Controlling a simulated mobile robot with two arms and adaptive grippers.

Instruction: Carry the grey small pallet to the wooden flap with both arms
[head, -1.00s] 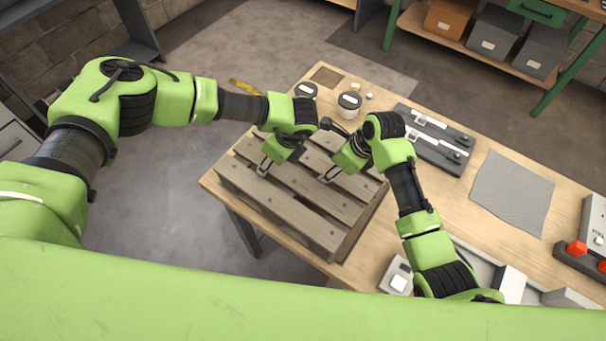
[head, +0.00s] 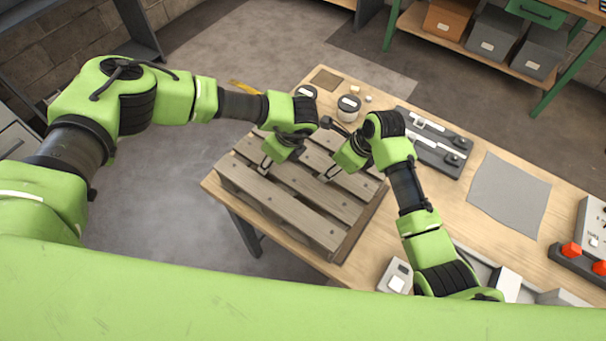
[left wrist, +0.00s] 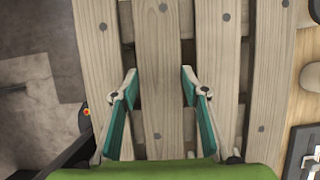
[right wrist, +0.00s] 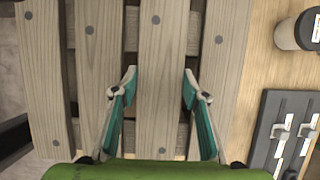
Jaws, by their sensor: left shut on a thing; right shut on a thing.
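The grey small pallet (head: 295,205), made of weathered wooden slats, is at the near left end of the wooden table in the head view. My left gripper (head: 268,164) and my right gripper (head: 328,176) are both shut on its slats from above. In the left wrist view the fingers (left wrist: 158,75) straddle one pallet slat (left wrist: 160,40). In the right wrist view the fingers (right wrist: 160,75) likewise straddle a slat (right wrist: 163,40). The pallet looks level; I cannot tell whether it touches the tabletop. I cannot identify the wooden flap for certain.
The wooden table (head: 455,205) bears jars (head: 348,108), a dark grey tray with metal parts (head: 440,150), a grey mat (head: 508,196) and a box with red knobs (head: 580,255). A small brown square (head: 326,79) lies at its far end. Open floor (head: 160,200) is at left.

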